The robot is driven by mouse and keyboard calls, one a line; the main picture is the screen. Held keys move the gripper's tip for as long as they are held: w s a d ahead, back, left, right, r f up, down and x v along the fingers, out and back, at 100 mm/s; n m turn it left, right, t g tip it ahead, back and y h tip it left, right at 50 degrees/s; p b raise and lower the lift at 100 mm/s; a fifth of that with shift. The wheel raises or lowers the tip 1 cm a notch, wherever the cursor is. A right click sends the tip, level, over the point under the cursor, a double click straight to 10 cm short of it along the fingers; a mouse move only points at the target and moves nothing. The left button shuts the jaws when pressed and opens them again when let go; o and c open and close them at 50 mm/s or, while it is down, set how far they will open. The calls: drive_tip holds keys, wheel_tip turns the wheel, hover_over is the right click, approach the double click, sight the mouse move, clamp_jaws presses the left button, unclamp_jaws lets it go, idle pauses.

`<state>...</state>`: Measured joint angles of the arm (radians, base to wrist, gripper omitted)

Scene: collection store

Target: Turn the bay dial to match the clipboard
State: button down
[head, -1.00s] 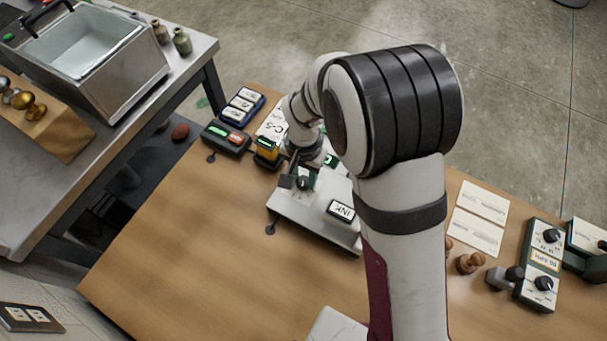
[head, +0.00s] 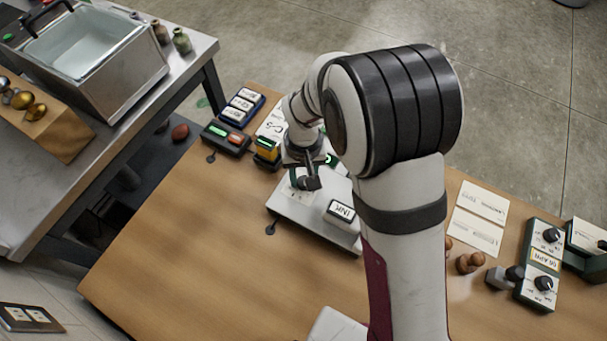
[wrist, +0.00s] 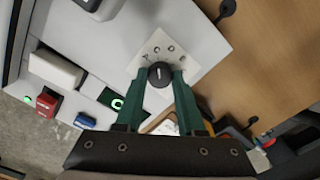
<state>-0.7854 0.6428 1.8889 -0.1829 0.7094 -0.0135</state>
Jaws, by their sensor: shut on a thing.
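The bay dial (wrist: 159,75) is a black round knob with a white pointer line, on a pale plate (wrist: 185,50) with several small marks around it. My gripper (wrist: 160,82) is shut on the dial, with a green finger on each side of it in the wrist view. In the head view my gripper (head: 308,178) is over the light grey panel (head: 290,211), and it hides the dial there. A white card with "C-5" handwriting (head: 272,127) lies behind the panel, partly hidden by my arm. I cannot tell whether it is the clipboard.
A block marked "INK" (head: 341,211) sits on the panel near my gripper. A small green lit display (wrist: 117,103) shows in the wrist view. The table's front left (head: 190,240) is clear.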

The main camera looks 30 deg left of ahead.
sight(303, 181)
drive_tip(key=shift+w, duration=0.1)
drive_tip(key=c, duration=0.5)
unclamp_jaws()
wheel_tip(303, 181, up, 16)
drive_tip(key=shift+f, duration=0.1)
